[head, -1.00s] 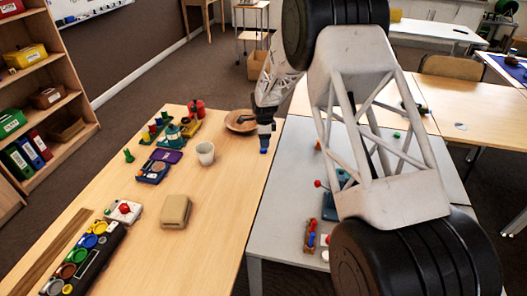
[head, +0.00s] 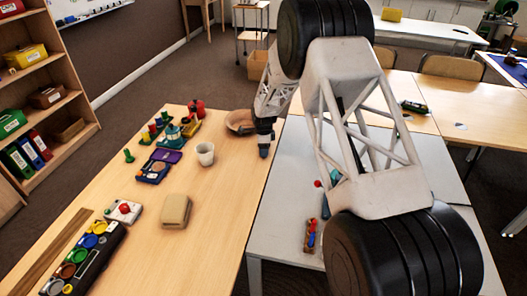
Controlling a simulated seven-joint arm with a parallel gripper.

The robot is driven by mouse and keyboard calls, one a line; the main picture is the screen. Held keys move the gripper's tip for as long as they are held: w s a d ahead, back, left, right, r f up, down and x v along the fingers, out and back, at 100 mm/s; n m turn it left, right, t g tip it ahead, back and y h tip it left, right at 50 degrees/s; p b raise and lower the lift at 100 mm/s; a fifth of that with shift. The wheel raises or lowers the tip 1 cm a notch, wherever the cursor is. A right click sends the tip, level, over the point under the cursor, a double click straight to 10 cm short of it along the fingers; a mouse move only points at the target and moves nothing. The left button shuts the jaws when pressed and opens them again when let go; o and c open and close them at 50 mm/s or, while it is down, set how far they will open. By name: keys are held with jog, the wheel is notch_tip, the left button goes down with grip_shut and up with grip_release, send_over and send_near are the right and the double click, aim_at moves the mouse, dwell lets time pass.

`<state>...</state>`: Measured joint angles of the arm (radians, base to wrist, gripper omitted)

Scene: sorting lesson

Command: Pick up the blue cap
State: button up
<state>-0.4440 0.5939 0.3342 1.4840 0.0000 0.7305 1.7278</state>
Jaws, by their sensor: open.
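My gripper (head: 264,148) hangs pointing down over the far right edge of the wooden table (head: 215,228). Its bluish tip is small, and no object can be made out between the fingers. A black tray (head: 104,256) with a row of round coloured pieces lies at the table's near left, far from my gripper.
A white cup (head: 205,154), a brown bowl (head: 238,123) and a tan box (head: 175,210) stand on the wooden table. A blue case with a purple lid (head: 166,156) and several coloured toys are at its left. A grey table (head: 283,215) adjoins on the right.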

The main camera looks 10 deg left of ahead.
jog(key=shift+c, duration=0.3)
jog(key=c, duration=1)
jog(key=shift+o, duration=0.2)
